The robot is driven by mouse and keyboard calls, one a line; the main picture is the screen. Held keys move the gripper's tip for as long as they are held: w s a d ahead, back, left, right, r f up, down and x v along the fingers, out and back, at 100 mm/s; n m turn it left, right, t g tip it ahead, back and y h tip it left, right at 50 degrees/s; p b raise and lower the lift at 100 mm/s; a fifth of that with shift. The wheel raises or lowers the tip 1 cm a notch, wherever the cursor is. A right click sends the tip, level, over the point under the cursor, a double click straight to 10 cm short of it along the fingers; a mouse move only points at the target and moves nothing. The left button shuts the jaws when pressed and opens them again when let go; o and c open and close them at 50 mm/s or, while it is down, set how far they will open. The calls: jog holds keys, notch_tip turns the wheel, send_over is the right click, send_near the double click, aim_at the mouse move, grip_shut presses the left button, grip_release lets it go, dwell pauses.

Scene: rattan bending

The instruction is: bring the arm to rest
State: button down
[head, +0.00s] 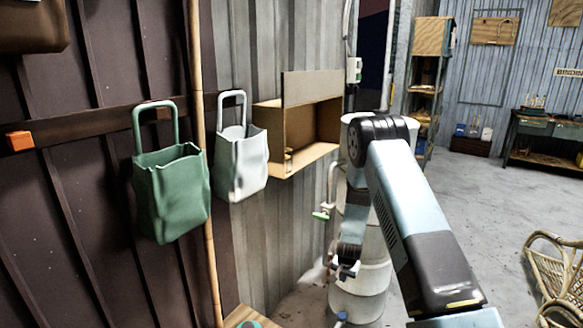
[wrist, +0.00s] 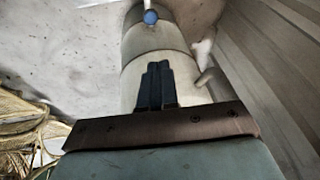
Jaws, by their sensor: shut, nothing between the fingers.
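My gripper (head: 344,268) hangs at the end of my bent arm in the head view, in front of a pale drum (head: 362,305). In the wrist view my gripper's two dark fingers (wrist: 155,84) are together with nothing between them. The pale drum (wrist: 150,42) lies behind the fingers there. I cannot tell from these views how far the fingers are from the drum. My arm hides part of the drum in the head view.
A green bag (head: 172,195) and a white bag (head: 240,165) hang on the left wall, beside an open wooden box (head: 310,140). A rattan chair (head: 555,275) stands at the lower right. A workbench (head: 545,135) is at the back right. Open floor (head: 475,205) lies between.

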jog(key=s+r+n, duration=0.1)
jog(key=s+r, duration=0.3)
jog(key=r, duration=0.9)
jog(key=s+r+n+t+y, duration=0.1)
jog(key=s+r, duration=0.2)
jog(key=r, duration=0.9)
jog(key=s+r+n, duration=0.1)
jog(key=s+r, duration=0.3)
jog(key=r, duration=0.9)
jog(key=s+d+r+n, duration=0.1)
jog(key=s+d+r, duration=0.1)
jog(key=s+r, duration=1.2)
jog(key=s+d+r+n+t, duration=0.1)
jog(key=s+r, duration=0.1)
jog(key=s, duration=1.5)
jog(key=shift+s+d+n+h, duration=0.2)
jog(key=shift+s+n+h, duration=0.1)
jog(key=shift+s, duration=0.1)
